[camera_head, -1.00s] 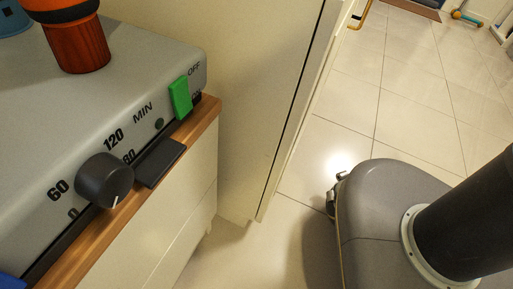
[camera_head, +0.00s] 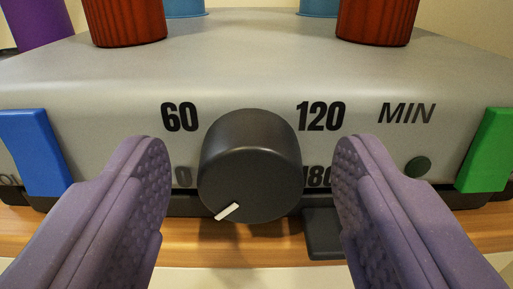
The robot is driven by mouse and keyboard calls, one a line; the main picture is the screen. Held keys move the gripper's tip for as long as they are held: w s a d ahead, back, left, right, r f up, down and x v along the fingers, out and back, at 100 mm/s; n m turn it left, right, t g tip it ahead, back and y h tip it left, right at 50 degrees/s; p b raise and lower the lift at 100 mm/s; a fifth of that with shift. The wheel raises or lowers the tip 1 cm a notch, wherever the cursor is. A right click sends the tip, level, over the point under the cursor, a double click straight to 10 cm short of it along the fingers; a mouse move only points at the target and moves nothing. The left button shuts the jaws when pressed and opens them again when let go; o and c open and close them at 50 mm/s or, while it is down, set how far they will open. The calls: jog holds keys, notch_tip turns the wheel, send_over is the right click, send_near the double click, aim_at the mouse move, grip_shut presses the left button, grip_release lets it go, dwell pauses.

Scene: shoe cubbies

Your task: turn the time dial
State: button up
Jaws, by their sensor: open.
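The time dial (camera_head: 250,165) is a dark grey round knob on the front of a grey appliance (camera_head: 255,60). Its white pointer mark faces the lower left, near the 0. The numbers 60 and 120 stand above it, with 180 partly hidden at the lower right. My gripper (camera_head: 252,165) is open, its two purple padded fingers to the left and right of the dial. Gaps show between each finger and the dial in the picture. I cannot tell how far the fingertips are from the panel.
A blue switch (camera_head: 38,152) is left of the dial and a green switch (camera_head: 488,150) right, beside a small dark green light (camera_head: 418,167). A dark tab (camera_head: 322,235) juts out below. Red-brown cups (camera_head: 378,22) stand on top. A wooden ledge (camera_head: 210,243) runs beneath.

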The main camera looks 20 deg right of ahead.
jog(key=c, duration=1)
jog(key=shift+m, duration=0.3)
jog(key=m, duration=0.8)
jog(key=shift+s+d+p, duration=0.1)
jog(key=shift+p, duration=0.3)
jog(key=m+p, duration=0.1)
jog(key=m, duration=0.3)
jog(key=shift+f+m, duration=0.1)
jog(key=shift+m, duration=0.2)
jog(key=shift+f+m+p, duration=0.1)
jog(key=shift+m+p, duration=0.4)
jog(key=shift+m, duration=1.7)
